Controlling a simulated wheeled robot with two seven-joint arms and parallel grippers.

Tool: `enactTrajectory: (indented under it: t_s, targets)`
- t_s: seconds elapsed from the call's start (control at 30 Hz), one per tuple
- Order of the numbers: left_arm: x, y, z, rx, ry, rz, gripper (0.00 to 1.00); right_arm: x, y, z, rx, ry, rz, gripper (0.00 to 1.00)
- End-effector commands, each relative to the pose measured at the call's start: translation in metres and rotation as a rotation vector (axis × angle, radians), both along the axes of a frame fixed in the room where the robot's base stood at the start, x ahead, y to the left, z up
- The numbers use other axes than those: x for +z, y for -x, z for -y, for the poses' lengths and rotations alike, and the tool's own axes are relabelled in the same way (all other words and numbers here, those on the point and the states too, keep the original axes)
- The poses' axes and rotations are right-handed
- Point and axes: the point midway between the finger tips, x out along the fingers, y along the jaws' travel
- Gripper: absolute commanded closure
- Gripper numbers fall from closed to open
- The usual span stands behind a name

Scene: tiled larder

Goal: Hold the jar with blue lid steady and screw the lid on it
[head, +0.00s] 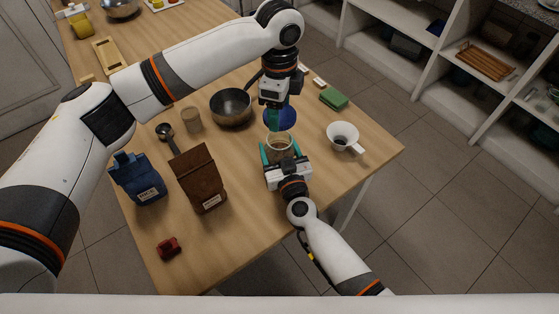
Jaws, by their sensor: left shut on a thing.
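The jar (280,141) is clear glass with an open top and stands upright on the wooden table. My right gripper (279,150) comes from the near side, with one teal finger on each side of the jar. I cannot tell whether these fingers press on the glass. My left gripper (274,118) points down from above and is shut on the blue lid (287,118). The lid is just above and beyond the jar's mouth in the picture, apparently apart from it. The fingers partly hide the lid, and my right gripper hides the jar's lower part.
A metal bowl (231,107), a small beige jar (191,119) and a dark scoop (166,132) are left. Brown (199,178) and blue (138,179) bags stand nearer. A white funnel (342,136) and green block (334,98) are right. A red item (169,247) lies near the front.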

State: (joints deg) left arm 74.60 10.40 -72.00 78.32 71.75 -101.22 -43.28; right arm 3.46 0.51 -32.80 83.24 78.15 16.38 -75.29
Motion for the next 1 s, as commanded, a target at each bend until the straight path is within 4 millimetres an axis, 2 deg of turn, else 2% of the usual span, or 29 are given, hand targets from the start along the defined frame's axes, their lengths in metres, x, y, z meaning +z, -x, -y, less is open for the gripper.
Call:
enactTrajectory:
  t_s: [0.03, 0.13, 0.17, 0.33, 0.63, 1.0]
  targets:
    - [0.0, 0.0, 0.0, 0.0, 0.0, 0.0, 0.57, 0.0, 0.0, 0.0, 0.0, -0.001, 0.0, 0.53]
    - [0.0, 0.0, 0.0, 0.0, 0.0, 0.0, 0.57, 0.0, 0.0, 0.0, 0.0, -0.001, 0.0, 0.69]
    - [0.0, 0.0, 0.0, 0.0, 0.0, 0.0, 0.57, 0.0, 0.0, 0.0, 0.0, -0.001, 0.0, 0.72]
    - [-0.009, 0.0, 0.0, 0.0, -0.001, -0.003, 0.57, 0.0, 0.0, 0.0, -0.001, -0.001, 0.0, 0.72]
    - [-0.049, 0.001, 0.0, 0.0, 0.0, -0.003, 0.57, 0.0, 0.0, 0.0, -0.001, -0.001, 0.0, 0.72]
    - [-0.05, 0.0, 0.0, 0.0, 0.0, -0.001, 0.57, 0.0, 0.0, 0.0, -0.001, -0.001, 0.0, 0.72]
